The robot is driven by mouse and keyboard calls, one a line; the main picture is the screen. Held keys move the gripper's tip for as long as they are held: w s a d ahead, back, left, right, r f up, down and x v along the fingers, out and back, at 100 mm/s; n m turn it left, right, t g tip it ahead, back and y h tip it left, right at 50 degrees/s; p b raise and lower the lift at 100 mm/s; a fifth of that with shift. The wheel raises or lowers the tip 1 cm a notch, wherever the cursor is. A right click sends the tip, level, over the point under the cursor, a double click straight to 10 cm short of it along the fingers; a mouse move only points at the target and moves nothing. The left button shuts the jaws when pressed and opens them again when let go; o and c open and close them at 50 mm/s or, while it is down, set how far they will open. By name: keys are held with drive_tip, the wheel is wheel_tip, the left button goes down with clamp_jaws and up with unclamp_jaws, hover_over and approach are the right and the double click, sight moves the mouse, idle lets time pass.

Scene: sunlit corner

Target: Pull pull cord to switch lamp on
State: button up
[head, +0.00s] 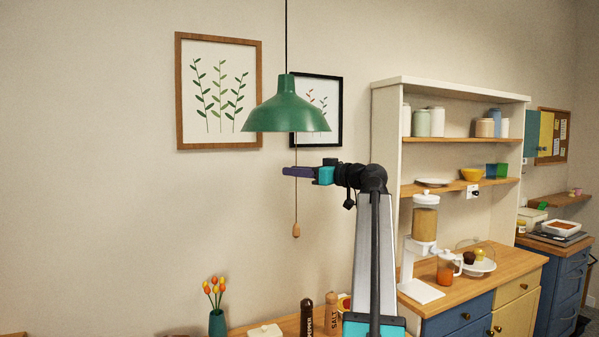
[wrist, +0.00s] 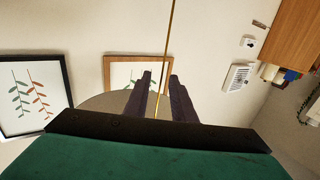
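The green pendant lamp (head: 287,112) hangs from a black cable in front of the wall. Its thin pull cord (head: 296,206) hangs from under the shade and ends in a wooden knob (head: 296,230). My gripper (head: 291,171) is level, at the cord between shade and knob. In the wrist view, which looks upside down, its two dark fingers (wrist: 160,83) are apart, with the cord (wrist: 170,38) running between them. The fingers look open and not closed on the cord. The pale curve behind them seems to be the shade's underside (wrist: 98,101). The knob is outside the wrist view.
Framed plant pictures (head: 180,95) hang on the wall behind the lamp. A white shelf unit (head: 450,86) with jars and dishes stands to the right. Below are a tulip vase (head: 217,322) and a pepper mill (head: 306,317). The air left of the cord is free.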

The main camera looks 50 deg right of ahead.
clamp_jaws()
drive_tip(key=shift+f+b, duration=1.15)
drive_tip(key=shift+f, duration=0.2)
drive_tip(key=shift+o, duration=0.2)
unclamp_jaws()
drive_tip(key=shift+r, duration=0.1)
drive_tip(key=shift+s, duration=0.1)
drive_tip(key=s+d+b, duration=0.2)
drive_tip(key=s+b, duration=0.1)
drive_tip(key=s, duration=1)
drive_tip(key=shift+s, duration=0.3)
